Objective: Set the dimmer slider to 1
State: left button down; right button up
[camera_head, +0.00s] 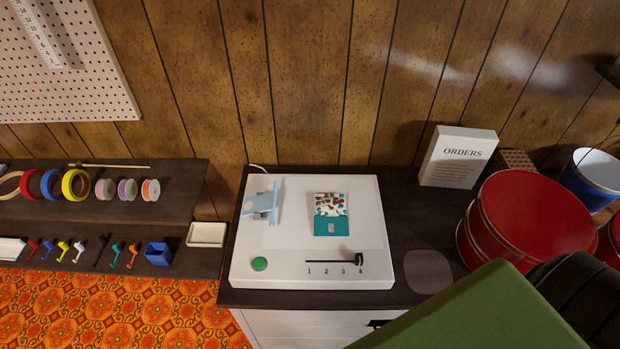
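The dimmer slider (334,261) is a dark slot along the front of a white panel box (290,285). Marks 1 to 4 run from left to right below it. Its black knob (358,259) stands at the right end, by the 4. A round green button (259,264) is at the panel's front left. A light-blue bracket-like piece (262,203) and a teal and white patterned card (331,214) are on the panel's top. Neither of my grippers shows in the head view.
The panel stands on a dark tabletop (427,247). Red round tins (526,222) and an ORDERS sign (459,157) are to the right. A large green shape (490,315) blocks the lower right; I cannot tell what it is. Shelves with tape rolls (75,185) are at left.

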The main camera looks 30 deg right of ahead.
aim_at(358, 257)
jog(key=z, duration=0.8)
